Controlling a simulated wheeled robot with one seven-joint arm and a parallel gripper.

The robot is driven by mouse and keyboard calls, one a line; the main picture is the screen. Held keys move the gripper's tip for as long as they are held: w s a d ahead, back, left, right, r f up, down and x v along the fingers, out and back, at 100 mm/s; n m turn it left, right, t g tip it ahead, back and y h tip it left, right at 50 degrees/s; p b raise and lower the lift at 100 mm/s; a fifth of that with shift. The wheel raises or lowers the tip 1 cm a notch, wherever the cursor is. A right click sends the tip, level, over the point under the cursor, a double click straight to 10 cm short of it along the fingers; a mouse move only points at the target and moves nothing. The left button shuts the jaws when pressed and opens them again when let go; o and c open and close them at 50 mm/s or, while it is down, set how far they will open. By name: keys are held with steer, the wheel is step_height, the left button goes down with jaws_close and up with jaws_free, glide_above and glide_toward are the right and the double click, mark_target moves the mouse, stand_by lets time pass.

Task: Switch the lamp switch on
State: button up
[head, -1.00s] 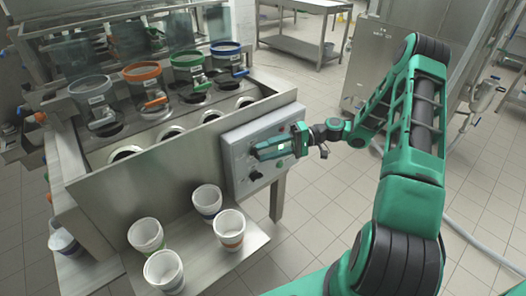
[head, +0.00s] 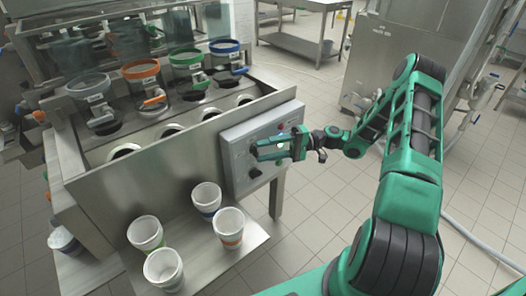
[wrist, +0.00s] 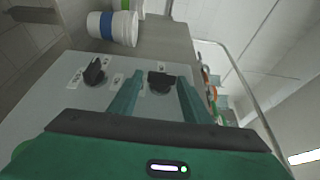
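The grey control panel (head: 237,158) is on the right end of the steel machine, and it fills the middle of the wrist view (wrist: 60,100). Two black rotary knobs show on it in the wrist view: one at the left (wrist: 95,72) and one in the middle (wrist: 160,80). Their labels are too small to read, so I cannot tell which is the lamp switch. My gripper (wrist: 160,88) is open, with one finger on each side of the middle knob; contact is not clear. In the head view my gripper (head: 268,150) covers part of the panel.
Several white cups, one with an orange band (head: 228,228), stand on the steel shelf (head: 205,262) below the panel. Jars with coloured rims, such as the green one (head: 187,60), stand behind on the machine.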

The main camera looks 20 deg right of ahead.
steer(key=shift+o, duration=0.9)
steer(key=d, duration=1.1)
steer(key=shift+s, duration=0.35)
steer(key=shift+a+f, duration=0.1)
